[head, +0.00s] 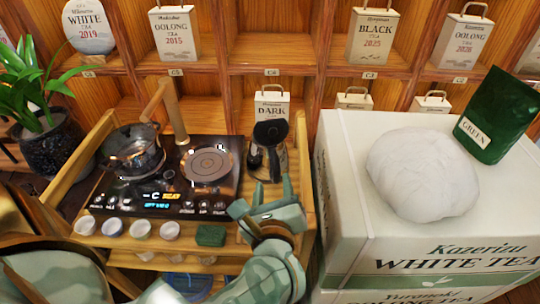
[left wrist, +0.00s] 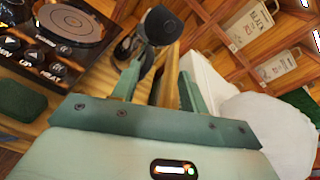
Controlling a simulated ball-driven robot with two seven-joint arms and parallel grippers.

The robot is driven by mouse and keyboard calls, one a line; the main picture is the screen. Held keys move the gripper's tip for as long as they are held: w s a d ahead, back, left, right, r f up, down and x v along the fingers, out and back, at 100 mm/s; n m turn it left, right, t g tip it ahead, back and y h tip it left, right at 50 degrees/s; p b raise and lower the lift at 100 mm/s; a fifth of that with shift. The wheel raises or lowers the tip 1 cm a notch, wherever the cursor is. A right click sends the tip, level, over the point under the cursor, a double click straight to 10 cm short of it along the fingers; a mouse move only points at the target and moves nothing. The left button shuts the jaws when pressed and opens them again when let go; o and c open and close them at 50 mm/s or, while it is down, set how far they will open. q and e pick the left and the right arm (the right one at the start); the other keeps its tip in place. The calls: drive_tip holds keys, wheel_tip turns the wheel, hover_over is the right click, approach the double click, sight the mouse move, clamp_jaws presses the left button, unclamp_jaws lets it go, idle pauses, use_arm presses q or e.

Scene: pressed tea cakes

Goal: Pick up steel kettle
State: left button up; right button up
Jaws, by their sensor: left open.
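The steel kettle (head: 256,163) stands at the right end of the wooden tea stand, right of the hot plate, with a black top (head: 270,132). In the left wrist view, its black top (left wrist: 164,25) shows beyond the fingers, with part of its shiny body below. My left gripper (head: 272,187) is open and empty, on the near side of the kettle. Its two fingers (left wrist: 160,75) point toward the kettle, which lies beyond their tips; I cannot tell the exact gap. My right gripper is not in view.
A black hot plate (head: 160,204) carries a shiny dark pot (head: 133,150). Several small cups (head: 113,227) and a green block (head: 211,235) line the front. White boxes (head: 345,200) with a white bundle (head: 422,175) and green packet (head: 497,115) stand right. Shelves with tea tins are behind.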

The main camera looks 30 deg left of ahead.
use_arm(q)
wheel_tip(320, 180, down, 2)
drive_tip(key=n+g+h, duration=0.1)
drive_tip(key=n, duration=0.1)
drive_tip(key=b, duration=0.2)
approach(272, 159)
drive_tip(key=x, duration=0.4)
drive_tip(key=shift+w+d+f, duration=0.2)
drive_tip(key=shift+d+f, duration=0.05)
drive_tip(key=shift+x, duration=1)
drive_tip(key=x, duration=0.2)
drive_tip(key=b+x, duration=0.1)
drive_tip(key=x, duration=0.1)
drive_tip(key=shift+s+a+r, duration=0.1)
drive_tip(key=shift+a+r, duration=0.1)
drive_tip(key=shift+r, duration=0.05)
drive_tip(key=shift+w+a, duration=0.15)
drive_tip(key=shift+w, duration=0.05)
clamp_jaws()
drive_tip(key=shift+s, duration=0.1)
